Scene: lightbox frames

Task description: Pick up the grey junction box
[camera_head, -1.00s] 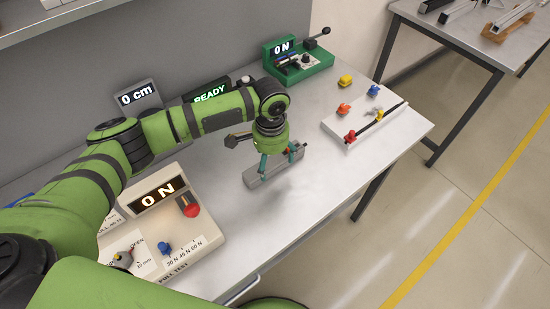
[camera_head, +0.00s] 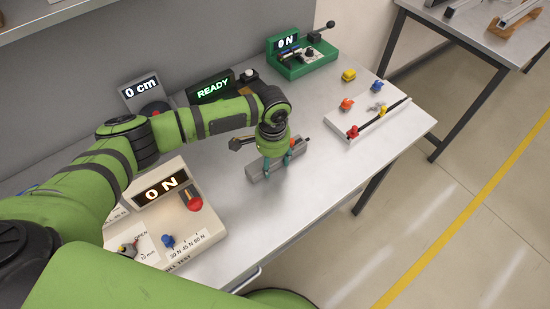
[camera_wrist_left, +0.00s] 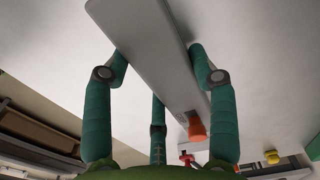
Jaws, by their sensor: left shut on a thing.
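The grey junction box (camera_head: 257,172) is a long grey block on the white table in the head view. In the left wrist view the long grey block (camera_wrist_left: 150,35) runs between my fingers, with an orange-red piece (camera_wrist_left: 196,126) at its near end. My left gripper (camera_head: 278,166) points down over it, shut on it with teal fingers on both sides. The fingers and wrist hide part of the block. I cannot tell whether it is clear of the table. My right gripper is not in view.
A beige pull-test box (camera_head: 160,215) stands left of the gripper. A READY display (camera_head: 213,88) and a green fixture (camera_head: 300,55) stand behind. A pale rack (camera_head: 368,122) with several coloured parts lies to the right. The table's front right is bare.

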